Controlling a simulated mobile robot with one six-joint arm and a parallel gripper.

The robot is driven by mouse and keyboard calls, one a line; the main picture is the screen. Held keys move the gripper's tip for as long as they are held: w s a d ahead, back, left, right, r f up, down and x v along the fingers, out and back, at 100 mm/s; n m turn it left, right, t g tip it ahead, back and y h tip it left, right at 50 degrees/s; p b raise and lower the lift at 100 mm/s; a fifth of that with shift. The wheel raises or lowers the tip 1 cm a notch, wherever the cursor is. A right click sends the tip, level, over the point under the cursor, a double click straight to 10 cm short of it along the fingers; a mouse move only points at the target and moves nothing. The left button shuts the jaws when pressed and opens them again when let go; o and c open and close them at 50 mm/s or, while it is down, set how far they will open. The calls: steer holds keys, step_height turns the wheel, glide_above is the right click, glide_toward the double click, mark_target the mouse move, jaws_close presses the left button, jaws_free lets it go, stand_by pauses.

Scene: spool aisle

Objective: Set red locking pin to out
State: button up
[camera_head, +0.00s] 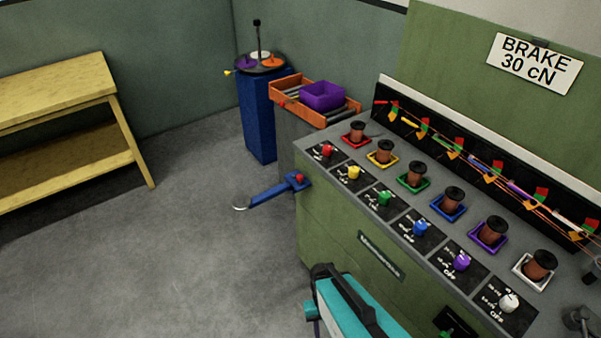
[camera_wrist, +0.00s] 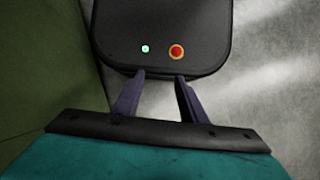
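The lever sticks out to the left over the floor and ends in a pale round tip. My gripper (camera_wrist: 159,76) shows in the wrist view with its two dark fingers apart and nothing between them. It is away from the red knob, which is not in the wrist view.
The console (camera_head: 345,238) carries a row of coloured knobs and several spools. Behind the lever stand an orange roller tray (camera_head: 283,88) with a purple bin (camera_head: 322,95) and a blue pedestal (camera_head: 257,120). A wooden table (camera_head: 60,85) is at left. The floor between is clear.

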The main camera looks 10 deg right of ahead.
steer(key=w+r+m+t, duration=0.2)
steer(key=w+r+m, duration=0.35)
steer(key=w, duration=1.05)
step_height(320, 180, up, 40)
steer(key=m+t+p, duration=0.3)
steer(key=m, duration=0.7)
glide_above(301, 176)
steer(key=shift+f, duration=0.1)
steer(key=shift+n, duration=0.25)
steer(key=shift+f+p, duration=1.45)
steer(key=shift+f, duration=5.35)
steer(key=shift+c, duration=0.5)
